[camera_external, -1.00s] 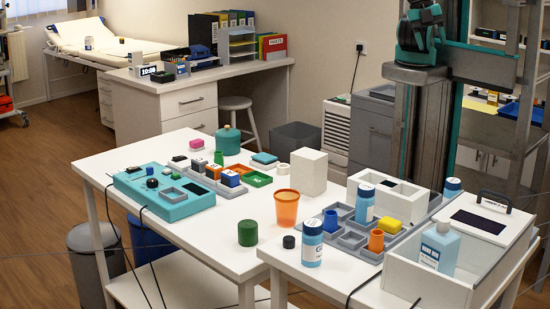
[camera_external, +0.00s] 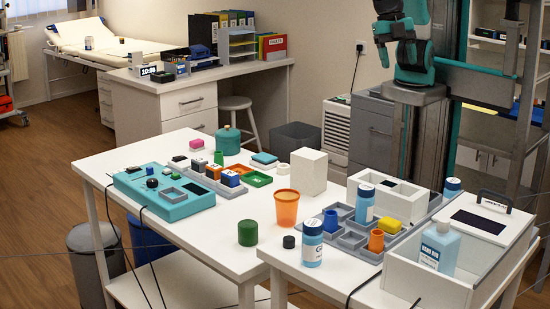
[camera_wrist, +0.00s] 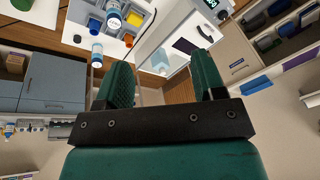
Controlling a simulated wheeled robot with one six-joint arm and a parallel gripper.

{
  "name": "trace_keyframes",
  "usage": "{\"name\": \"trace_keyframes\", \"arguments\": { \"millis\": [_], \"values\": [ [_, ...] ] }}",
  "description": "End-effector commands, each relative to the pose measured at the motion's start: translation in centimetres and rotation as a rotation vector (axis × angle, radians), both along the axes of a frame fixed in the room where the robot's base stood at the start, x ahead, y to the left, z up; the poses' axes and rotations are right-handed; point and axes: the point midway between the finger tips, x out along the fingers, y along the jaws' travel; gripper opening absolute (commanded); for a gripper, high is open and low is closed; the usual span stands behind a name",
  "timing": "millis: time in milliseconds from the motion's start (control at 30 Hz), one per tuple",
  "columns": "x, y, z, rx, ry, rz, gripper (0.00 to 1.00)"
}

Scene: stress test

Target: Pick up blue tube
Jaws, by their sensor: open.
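The blue tube (camera_external: 330,221) stands upright in a compartment of the grey tray (camera_external: 352,240) on the front right table. An orange tube (camera_external: 376,241) and a yellow block (camera_external: 390,225) sit in the same tray, to its right. My gripper (camera_wrist: 164,78) is open, with nothing between its two green fingers. In the external view my arm is raised at the top right, well above and behind the table, far from the tube. In the wrist view a small blue piece (camera_wrist: 95,24) shows at the upper left beside bottles; I cannot tell whether it is the tube.
Blue bottles stand close to the tube, one behind it (camera_external: 365,204) and one in front (camera_external: 312,244). An orange cup (camera_external: 286,208) and a green cylinder (camera_external: 247,233) stand to the left. A white open box (camera_external: 408,279) and a white block (camera_external: 308,172) are obstacles.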

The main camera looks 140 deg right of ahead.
Motion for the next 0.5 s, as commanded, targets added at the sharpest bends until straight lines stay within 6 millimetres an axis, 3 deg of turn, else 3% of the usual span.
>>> {"name": "trace_keyframes", "arguments": {
  "millis": [33, 200, 333, 500],
  "values": [
    [3.5, 0.1, -2.6, -0.016, -0.01, 0.031, 0.63],
    [13.0, -0.4, -7.9, -0.072, -0.051, 0.148, 0.63],
    [18.3, -1.1, -12.0, -0.11, -0.074, 0.225, 0.63],
    [21.9, -1.9, -15.4, -0.14, -0.093, 0.287, 0.63]
  ]
}}
